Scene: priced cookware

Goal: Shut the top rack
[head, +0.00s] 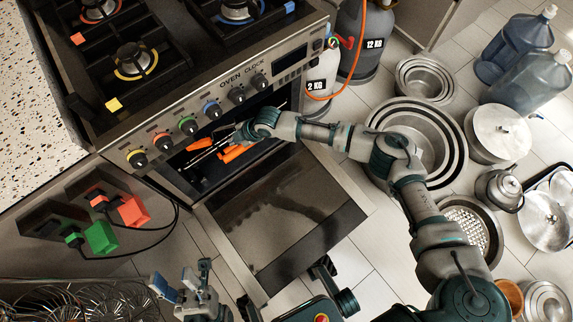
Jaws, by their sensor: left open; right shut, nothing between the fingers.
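The oven (222,100) stands at the upper left with its door (285,222) folded down open. Inside the dark opening, thin metal rods of a rack (207,156) show, with orange pieces (199,144) and (236,152) near them; I cannot tell how far the rack sticks out. My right gripper (240,134) is shut and empty at the oven opening, just under the knobs, beside the rack; its fingertips are hard to make out, and I cannot tell if it touches.
Red and green plugs (131,210) with black cables are at the left. A wire basket (75,302) is at the lower left. Gas cylinders (362,45) stand right of the oven. Nested pots (425,128), pans and water bottles (513,50) fill the floor at the right.

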